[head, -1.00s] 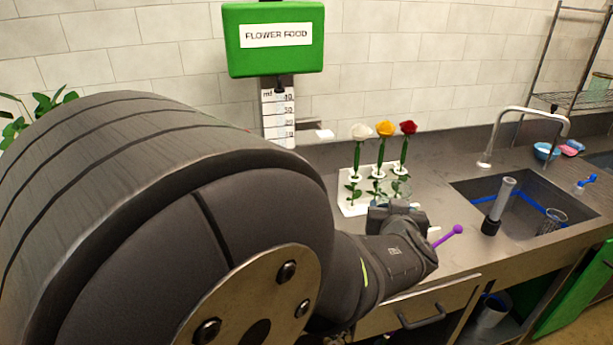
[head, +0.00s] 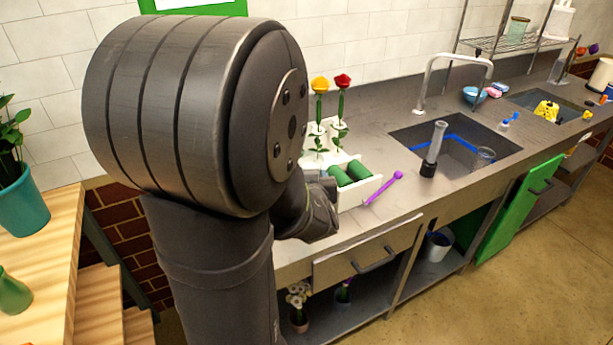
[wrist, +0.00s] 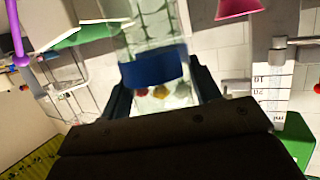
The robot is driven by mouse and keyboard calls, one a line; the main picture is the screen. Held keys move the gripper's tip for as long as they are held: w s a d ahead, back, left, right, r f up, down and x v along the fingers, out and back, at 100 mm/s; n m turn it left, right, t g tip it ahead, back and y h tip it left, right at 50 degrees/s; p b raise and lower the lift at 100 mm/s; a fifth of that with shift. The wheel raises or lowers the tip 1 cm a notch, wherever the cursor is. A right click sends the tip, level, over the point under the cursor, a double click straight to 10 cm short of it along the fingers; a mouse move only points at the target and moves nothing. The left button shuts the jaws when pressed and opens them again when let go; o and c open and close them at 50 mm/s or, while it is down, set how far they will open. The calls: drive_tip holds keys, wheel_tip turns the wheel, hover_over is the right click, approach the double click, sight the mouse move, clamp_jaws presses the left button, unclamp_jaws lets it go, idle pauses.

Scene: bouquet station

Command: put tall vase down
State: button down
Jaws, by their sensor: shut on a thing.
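My gripper (wrist: 161,82) is shut on a clear glass vase with a blue band (wrist: 152,70), which I take to be the tall vase. The glass stands between the two fingers in the wrist view and runs out of the top of the picture. Red and yellow blooms show through or behind the glass. In the head view my arm hides the vase, and I cannot tell whether its base touches anything.
A white rack (head: 322,155) holds yellow and red roses. A white tray (head: 366,190) holds green cylinders, with a purple stick (head: 385,187) beside it.

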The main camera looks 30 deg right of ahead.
drive_tip(key=shift+f, duration=0.25)
drive_tip(key=shift+c, duration=2.3)
unclamp_jaws()
drive_tip(key=shift+r, duration=0.1)
drive_tip(key=v, duration=1.2)
drive_tip(key=shift+r, duration=0.1)
drive_tip(key=x, duration=1.2)
drive_tip(key=shift+f, duration=0.25)
